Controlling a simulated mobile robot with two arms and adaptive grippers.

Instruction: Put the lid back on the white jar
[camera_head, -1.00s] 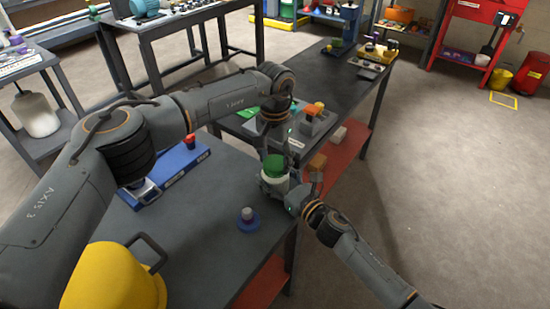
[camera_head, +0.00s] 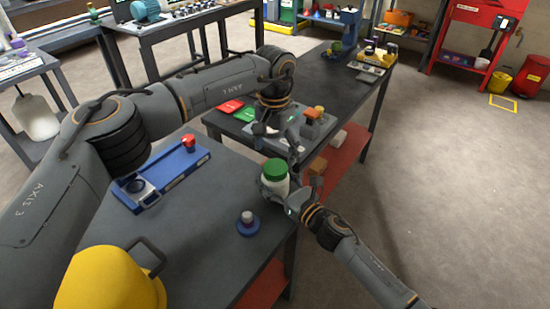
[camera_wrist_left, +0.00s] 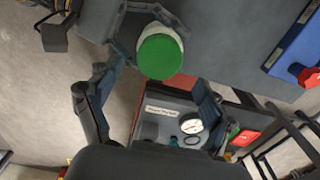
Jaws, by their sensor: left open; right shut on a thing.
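The white jar (camera_head: 274,185) is upright near the right edge of the grey table. Its green lid (camera_head: 275,168) sits on its mouth and looks level. My right gripper (camera_head: 273,193) is shut around the jar body from the right. My left gripper (camera_head: 281,140) is open and empty, behind and above the lid, apart from it. In the left wrist view the round green lid (camera_wrist_left: 160,57) shows just beyond the open fingers, with a strip of the white jar (camera_wrist_left: 158,30) beside it. How tightly the lid is seated cannot be told.
A blue holder (camera_head: 165,178) with a red knob, a small blue-based piece (camera_head: 248,224) and a yellow helmet (camera_head: 108,280) are on the grey table. Behind stands a dark bench (camera_head: 335,80) with red and green cards and a gauge device. The table's middle is clear.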

